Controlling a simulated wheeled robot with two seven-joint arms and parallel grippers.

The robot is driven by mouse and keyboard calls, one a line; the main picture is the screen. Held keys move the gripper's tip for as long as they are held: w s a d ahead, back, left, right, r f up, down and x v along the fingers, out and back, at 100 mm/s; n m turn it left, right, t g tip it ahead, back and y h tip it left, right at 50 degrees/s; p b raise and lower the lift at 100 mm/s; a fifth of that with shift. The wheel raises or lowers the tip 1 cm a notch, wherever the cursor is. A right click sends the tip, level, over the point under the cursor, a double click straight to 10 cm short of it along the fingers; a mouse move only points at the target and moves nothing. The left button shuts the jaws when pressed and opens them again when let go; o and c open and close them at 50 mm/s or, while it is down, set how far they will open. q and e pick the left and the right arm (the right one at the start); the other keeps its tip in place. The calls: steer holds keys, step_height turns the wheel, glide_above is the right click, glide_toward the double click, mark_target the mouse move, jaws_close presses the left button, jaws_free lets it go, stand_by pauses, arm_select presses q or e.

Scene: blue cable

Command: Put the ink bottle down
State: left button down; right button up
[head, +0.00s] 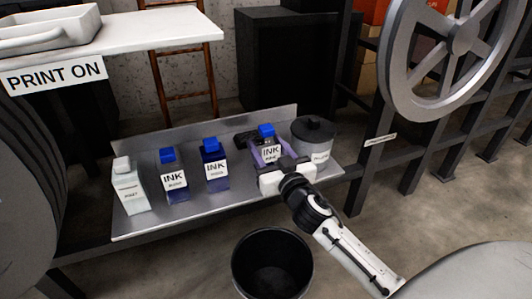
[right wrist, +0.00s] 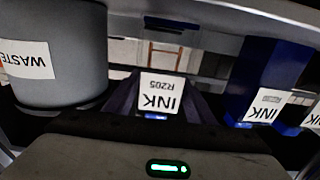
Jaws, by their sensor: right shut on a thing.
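My right gripper (head: 266,155) reaches in from the lower right over the grey metal shelf (head: 240,193) and is shut on an ink bottle with a blue cap (head: 266,130) and a white INK label. In the right wrist view the held bottle's label (right wrist: 161,92) reads INK R205, upside down, between the fingers. The gripper hides the bottle's lower part, so I cannot tell whether its base touches the shelf. My left gripper is not in view.
Two blue ink bottles (head: 173,176) (head: 214,166) and a whitish bottle (head: 129,186) stand to the left. A grey waste jar with a dark lid (head: 313,140) is close on the right. A black bin (head: 271,262) stands below the shelf's front edge.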

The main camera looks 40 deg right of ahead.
steer(key=shift+f, duration=0.1)
steer(key=o, duration=1.1)
steer(key=shift+f, duration=0.1)
steer(key=shift+s, duration=0.1)
steer(key=v, duration=1.1)
steer(key=s+a+f+n+g+y, duration=0.1)
steer(key=s+a+f+g+y, duration=0.1)
steer(key=s+a+f, duration=0.3)
steer(key=s+a+f+n+g+y, duration=0.2)
steer(key=s+a+f+g+y, duration=0.1)
steer(key=s+a+f, duration=0.2)
steer(key=s+a+f+n+g+y, duration=0.1)
steer(key=s+a+f+g+y, duration=0.2)
steer(key=s+a+f, duration=0.3)
steer(key=shift+a+f+n+p, duration=0.1)
steer(key=shift+a+f, duration=0.4)
steer(key=shift+a, duration=0.2)
steer(key=shift+a+f+n+p, duration=0.1)
steer(key=shift+a+f, duration=0.35)
steer(key=shift+a, duration=0.3)
steer(key=shift+a+f+n+p, duration=0.1)
steer(key=shift+a+f, duration=0.4)
steer(key=shift+a, duration=0.2)
